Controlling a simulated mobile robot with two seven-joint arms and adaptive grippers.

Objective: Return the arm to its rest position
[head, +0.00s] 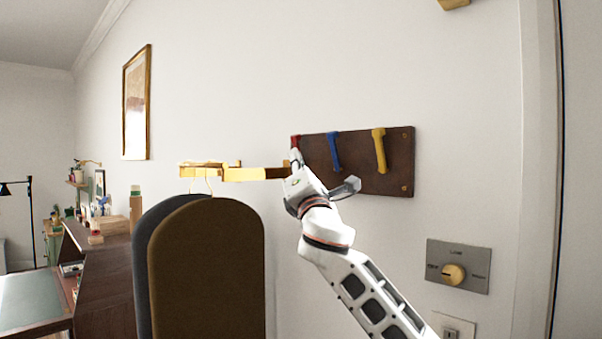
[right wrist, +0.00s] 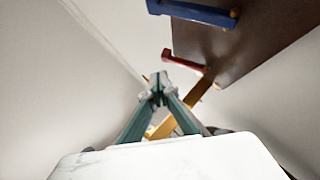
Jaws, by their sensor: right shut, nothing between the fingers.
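My right arm reaches up from the bottom right of the head view, in front of the wall. Its gripper (head: 296,162) is close to the left end of a dark hook board, by the red hook (head: 295,141). In the right wrist view the fingertips (right wrist: 158,88) meet with nothing between them. The red hook shows just beyond the fingertips there (right wrist: 184,61), and I cannot tell whether they touch it. My left gripper is in neither view.
The hook board (head: 358,181) also bears a blue hook (head: 334,151) and a yellow hook (head: 379,150). A gold rail (head: 225,174) lies left of the gripper, above brown (head: 207,270) and grey (head: 143,240) rounded panels. A dial plate (head: 440,258) is right of my arm.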

